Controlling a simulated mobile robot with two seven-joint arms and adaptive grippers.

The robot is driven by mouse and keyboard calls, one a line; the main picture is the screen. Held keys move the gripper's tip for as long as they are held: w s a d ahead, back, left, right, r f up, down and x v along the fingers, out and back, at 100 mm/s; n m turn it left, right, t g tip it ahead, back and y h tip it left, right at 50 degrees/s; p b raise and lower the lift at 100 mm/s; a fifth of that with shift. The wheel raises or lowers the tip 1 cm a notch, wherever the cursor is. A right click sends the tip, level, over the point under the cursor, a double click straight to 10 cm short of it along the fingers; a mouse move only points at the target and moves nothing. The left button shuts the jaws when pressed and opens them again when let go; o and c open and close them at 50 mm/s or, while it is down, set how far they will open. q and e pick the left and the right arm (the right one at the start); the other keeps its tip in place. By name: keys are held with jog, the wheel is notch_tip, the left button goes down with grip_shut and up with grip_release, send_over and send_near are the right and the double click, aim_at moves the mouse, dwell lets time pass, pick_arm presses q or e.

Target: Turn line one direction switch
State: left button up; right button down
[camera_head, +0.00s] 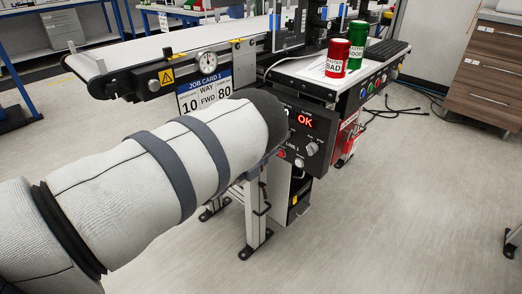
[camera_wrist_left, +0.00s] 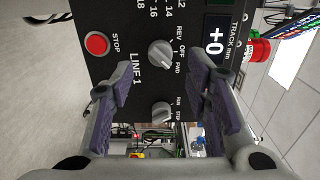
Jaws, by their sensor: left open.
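The line one direction switch (camera_wrist_left: 161,53) is a grey knob on a dark panel, marked REV, OFF and FWD, in the left wrist view. I cannot tell for sure which mark it points at. My left gripper (camera_wrist_left: 160,80) is open, its purple-padded fingers on either side of the panel's knob column. The direction switch lies beyond the fingertips, between them in the picture, with no grip on it. In the head view my left forearm covers the gripper and part of the control panel (camera_head: 318,135). My right gripper is not in view.
A second knob (camera_wrist_left: 161,110) marked RUN is beside the direction switch, and a red STOP button (camera_wrist_left: 97,44) is left of it. Red (camera_head: 337,58) and green (camera_head: 356,42) cans stand on the conveyor bench.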

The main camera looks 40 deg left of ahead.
pick_arm(q)
jog(key=s, duration=0.8)
jog(key=shift+a, duration=0.35)
jog(key=s+d+f+n+g+y+p, duration=0.2)
jog(key=s+f+n+g+y+p, duration=0.15)
jog(key=s+f+n+g, duration=1)
jog(key=s+d+n+g+h, duration=0.1)
jog(key=s+d+n+g, duration=0.2)
jog(key=s, duration=1.1)
jog(key=s+d+f+n+g+h+p, duration=0.1)
jog(key=s+d+n+g, duration=0.2)
jog(key=s+d, duration=0.7)
jog(key=s+g, duration=0.1)
jog(key=s, duration=0.3)
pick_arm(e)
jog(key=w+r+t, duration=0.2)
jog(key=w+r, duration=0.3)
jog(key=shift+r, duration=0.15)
pick_arm(q)
jog(key=shift+f, duration=0.1)
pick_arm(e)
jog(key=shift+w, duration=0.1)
